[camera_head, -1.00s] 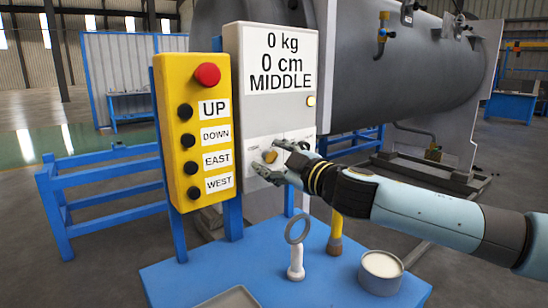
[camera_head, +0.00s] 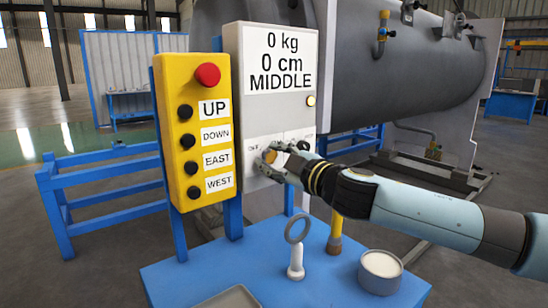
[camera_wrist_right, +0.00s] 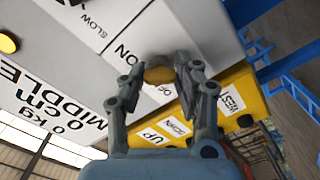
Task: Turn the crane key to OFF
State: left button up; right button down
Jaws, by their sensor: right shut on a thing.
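The crane key (camera_wrist_right: 160,75) is a small yellow-brown knob on the front of the grey-white control box (camera_head: 258,118). In the head view the key (camera_head: 270,155) is partly hidden by my fingers. My right gripper (camera_head: 268,160) is shut on the key, with one finger on each side of it; the right wrist view shows both fingertips (camera_wrist_right: 158,78) at it. Labels ON and OFF stand beside the key in the wrist view; the OFF label is partly covered by a finger. My left gripper is not in view.
A yellow pendant (camera_head: 193,130) with a red button and several black buttons stands just left of the box. On the blue table (camera_head: 210,275) are a ring on a white stand (camera_head: 296,255), a brass-coloured post (camera_head: 335,235) and a round tin (camera_head: 380,270). A large grey shell (camera_head: 400,75) stands behind.

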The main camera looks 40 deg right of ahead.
jog(key=n+p, duration=0.1)
jog(key=n, duration=0.3)
jog(key=n+p, duration=0.1)
jog(key=n, duration=0.2)
jog(key=shift+f+n, duration=0.1)
jog(key=shift+n, duration=0.3)
jog(key=n+p, duration=0.1)
jog(key=n, duration=0.3)
jog(key=shift+f+n+p, duration=0.15)
jog(key=shift+n+p, duration=0.45)
jog(key=shift+n, duration=1.6)
jog(key=c, duration=1)
grip_release()
jog(key=shift+o, duration=0.2)
jog(key=s+a, duration=0.1)
jog(key=s, duration=1.1)
jog(key=shift+a, duration=0.2)
